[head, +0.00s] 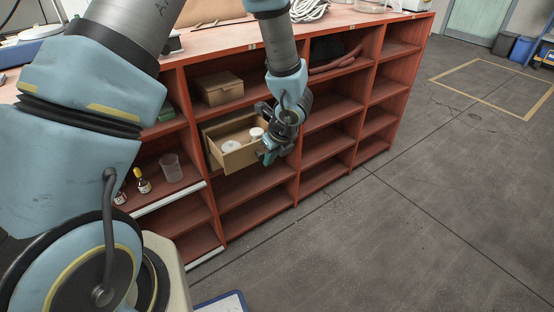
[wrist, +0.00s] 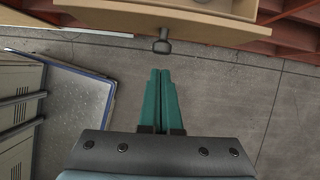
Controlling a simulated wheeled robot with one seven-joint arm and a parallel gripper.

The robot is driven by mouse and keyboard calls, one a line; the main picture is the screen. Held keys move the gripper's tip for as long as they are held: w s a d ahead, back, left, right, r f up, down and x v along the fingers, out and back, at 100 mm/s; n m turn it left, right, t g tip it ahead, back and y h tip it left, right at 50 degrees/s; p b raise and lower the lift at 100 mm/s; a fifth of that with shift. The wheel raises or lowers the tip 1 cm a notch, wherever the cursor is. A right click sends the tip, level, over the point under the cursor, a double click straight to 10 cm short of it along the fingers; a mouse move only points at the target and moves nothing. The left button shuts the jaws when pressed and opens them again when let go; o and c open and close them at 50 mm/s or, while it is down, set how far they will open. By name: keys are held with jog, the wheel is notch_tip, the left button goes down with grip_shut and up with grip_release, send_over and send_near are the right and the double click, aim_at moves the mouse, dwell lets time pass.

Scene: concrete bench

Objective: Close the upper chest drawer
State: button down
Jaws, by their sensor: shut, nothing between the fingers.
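The light wooden drawer (head: 241,158) stands pulled out of a small chest in the red shelf unit, with white round items inside. My gripper (head: 266,157) is shut and empty, in front of the right part of the drawer front in the head view, which it partly hides. In the wrist view the drawer (wrist: 205,27) spans the top, with a dark handle (wrist: 162,46) on its front. The closed teal fingers of my gripper (wrist: 160,72) point toward the handle, with a small gap showing in the picture. Most of the chest body is hidden.
The red shelf unit (head: 262,191) has open compartments around the chest. A cardboard box (head: 219,89) sits in the compartment above. A clear cup (head: 171,167) and small bottles (head: 143,182) stand to the left. Open concrete floor (head: 400,225) lies in front and right.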

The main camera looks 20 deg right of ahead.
jog(key=shift+w+a, duration=0.15)
jog(key=shift+w, duration=0.45)
jog(key=p, duration=0.5)
send_near(243, 139)
jog(key=f, duration=0.1)
jog(key=s+a+f, duration=0.1)
jog(key=f, duration=0.1)
jog(key=shift+s+a+f, duration=0.25)
jog(key=shift+f, duration=0.05)
jog(key=shift+w+a+f, duration=0.1)
jog(key=shift+w+f, duration=0.05)
jog(key=shift+w, duration=0.35)
